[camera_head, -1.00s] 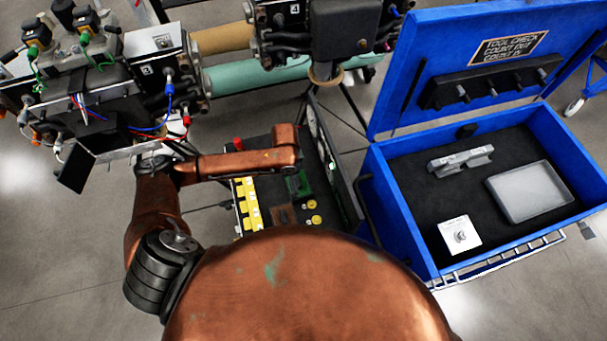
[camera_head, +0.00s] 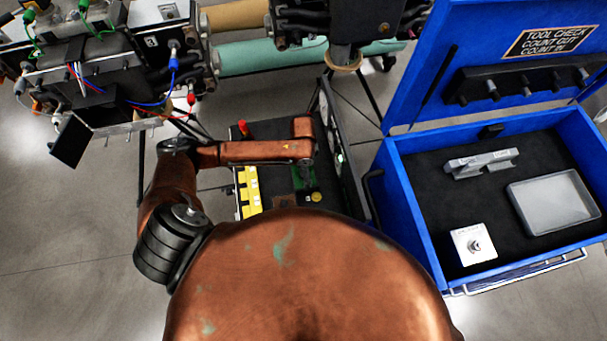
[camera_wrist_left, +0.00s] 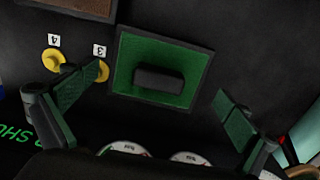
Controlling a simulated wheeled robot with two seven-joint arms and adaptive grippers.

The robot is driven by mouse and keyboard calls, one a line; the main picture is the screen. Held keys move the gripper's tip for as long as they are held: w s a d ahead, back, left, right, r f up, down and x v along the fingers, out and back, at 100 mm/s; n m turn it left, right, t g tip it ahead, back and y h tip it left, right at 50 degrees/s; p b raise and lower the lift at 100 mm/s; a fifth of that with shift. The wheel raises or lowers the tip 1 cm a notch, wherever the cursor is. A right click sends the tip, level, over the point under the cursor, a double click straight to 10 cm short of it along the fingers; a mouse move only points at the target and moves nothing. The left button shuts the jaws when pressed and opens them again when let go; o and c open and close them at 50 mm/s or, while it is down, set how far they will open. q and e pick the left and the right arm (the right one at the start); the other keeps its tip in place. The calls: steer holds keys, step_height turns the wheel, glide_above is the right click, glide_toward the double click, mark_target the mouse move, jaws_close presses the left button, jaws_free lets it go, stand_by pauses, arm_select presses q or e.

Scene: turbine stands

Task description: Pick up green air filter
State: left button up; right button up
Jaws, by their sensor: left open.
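The green air filter (camera_wrist_left: 192,70) is a green rectangular pad with a dark frame and a black block-shaped handle (camera_wrist_left: 158,79). It lies flat in the dark panel in the left wrist view. In the head view a green patch (camera_head: 298,178), partly hidden by my arm, shows at the same panel. My left gripper (camera_wrist_left: 158,88) is open, with one green-padded finger on each side of the filter and the handle between them in the picture. The fingers look apart from the filter; the height gap is hard to judge. My right gripper is not in view.
Yellow knobs (camera_wrist_left: 54,59) marked with numbers sit beside the filter, with round gauges (camera_wrist_left: 124,148) below. Yellow blocks (camera_head: 248,190) line the panel's left side. An open blue tool case (camera_head: 412,215) stands to the right. The turbine stand (camera_head: 110,75) is behind at left.

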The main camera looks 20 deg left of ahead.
arm_select(q)
steer(key=shift+d+f, duration=0.1)
steer(key=shift+f, duration=1.45)
steer(key=c, duration=1.4)
steer(key=shift+c, duration=0.2)
step_height(320, 180, up, 10)
steer(key=shift+r, duration=0.1)
